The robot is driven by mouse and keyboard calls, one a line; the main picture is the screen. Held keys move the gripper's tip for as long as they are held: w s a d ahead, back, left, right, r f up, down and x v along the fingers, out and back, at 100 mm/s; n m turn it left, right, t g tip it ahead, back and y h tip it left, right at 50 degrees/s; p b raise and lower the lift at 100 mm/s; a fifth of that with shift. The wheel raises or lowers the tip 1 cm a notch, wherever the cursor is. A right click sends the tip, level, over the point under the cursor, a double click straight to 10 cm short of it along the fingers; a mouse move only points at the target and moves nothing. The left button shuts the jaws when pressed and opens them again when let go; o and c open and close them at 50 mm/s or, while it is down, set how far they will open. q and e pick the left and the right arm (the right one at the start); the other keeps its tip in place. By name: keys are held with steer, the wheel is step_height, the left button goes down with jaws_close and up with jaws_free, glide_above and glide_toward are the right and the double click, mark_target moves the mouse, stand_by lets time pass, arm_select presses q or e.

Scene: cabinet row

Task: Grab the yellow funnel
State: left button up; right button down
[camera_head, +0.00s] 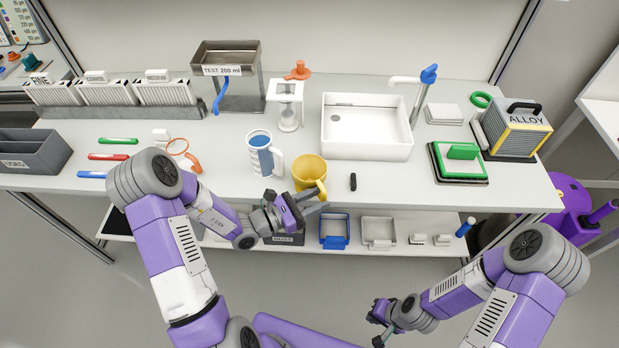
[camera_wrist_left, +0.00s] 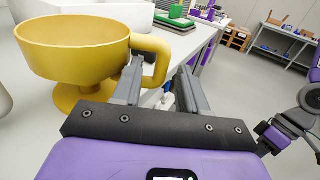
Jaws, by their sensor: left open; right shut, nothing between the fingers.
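The yellow funnel (camera_head: 309,170) stands upright near the front edge of the white bench. It looks like a wide cup with a side handle, and it fills the upper left of the left wrist view (camera_wrist_left: 72,50). My left gripper (camera_head: 314,201) is open at the funnel's front right, by its handle. In the left wrist view, the handle (camera_wrist_left: 160,58) shows between the two fingers (camera_wrist_left: 161,84); the left finger is close to the handle's opening. I cannot tell whether they touch. My right gripper (camera_head: 379,325) is shut and empty, low in front of the bench.
A blue-and-white mug (camera_head: 262,155) stands just left of the funnel. A small black object (camera_head: 353,181) lies to its right. A white sink (camera_head: 367,146) is behind it at right. A lower shelf (camera_head: 395,247) holds small baskets. Free bench space (camera_head: 400,180) lies right of the funnel.

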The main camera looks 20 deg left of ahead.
arm_select(q)
steer(key=shift+x, duration=1.4)
jaws_close()
